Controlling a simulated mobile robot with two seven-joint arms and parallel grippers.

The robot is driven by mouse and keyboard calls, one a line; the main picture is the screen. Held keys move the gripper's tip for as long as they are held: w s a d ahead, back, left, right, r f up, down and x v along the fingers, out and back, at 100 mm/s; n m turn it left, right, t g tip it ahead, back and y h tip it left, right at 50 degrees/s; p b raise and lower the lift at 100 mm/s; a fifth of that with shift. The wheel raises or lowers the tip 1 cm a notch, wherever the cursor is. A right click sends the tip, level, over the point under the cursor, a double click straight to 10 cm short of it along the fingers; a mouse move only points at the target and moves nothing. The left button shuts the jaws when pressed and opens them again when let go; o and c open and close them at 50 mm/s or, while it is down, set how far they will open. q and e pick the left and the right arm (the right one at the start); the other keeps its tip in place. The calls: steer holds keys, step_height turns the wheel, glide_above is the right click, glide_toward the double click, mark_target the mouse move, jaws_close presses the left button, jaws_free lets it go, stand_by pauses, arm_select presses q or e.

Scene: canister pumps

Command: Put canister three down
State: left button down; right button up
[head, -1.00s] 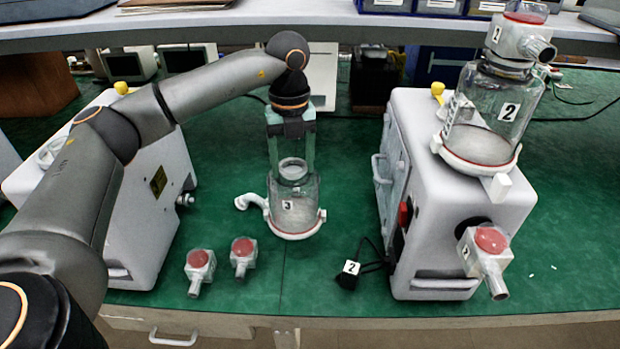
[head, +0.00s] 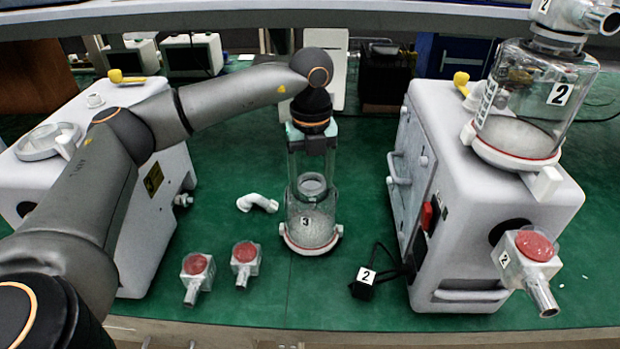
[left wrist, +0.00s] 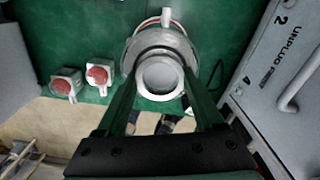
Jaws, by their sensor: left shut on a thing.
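Canister three (head: 318,228) is a clear jar with a white-and-red base ring and a "3" label. It is upright between the two pumps. My left gripper (head: 312,178) points down from above and is shut on its neck. The left wrist view shows the canister's round open mouth (left wrist: 160,76) between the fingers. The canister is over the green table, low down; I cannot tell whether its base touches the surface. My right gripper is not in view.
A white elbow pipe (head: 257,203) lies left of the canister. Two red-topped caps (head: 197,270) (head: 245,257) lie in front left. Pump two (head: 480,220) carries canister two (head: 535,100) on the right. Another pump (head: 160,190) stands left. A plug tagged "2" (head: 364,283) lies right.

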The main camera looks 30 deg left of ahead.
arm_select(q)
steer(key=shift+f, duration=0.15)
jaws_free()
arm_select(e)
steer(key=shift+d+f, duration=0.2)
arm_select(q)
steer(key=shift+r, duration=0.3)
step_height(320, 180, up, 12)
steer(key=shift+f+p, duration=0.15)
steer(key=shift+p, duration=0.25)
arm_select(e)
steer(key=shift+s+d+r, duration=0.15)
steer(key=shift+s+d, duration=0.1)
arm_select(q)
steer(key=shift+s+f, duration=0.1)
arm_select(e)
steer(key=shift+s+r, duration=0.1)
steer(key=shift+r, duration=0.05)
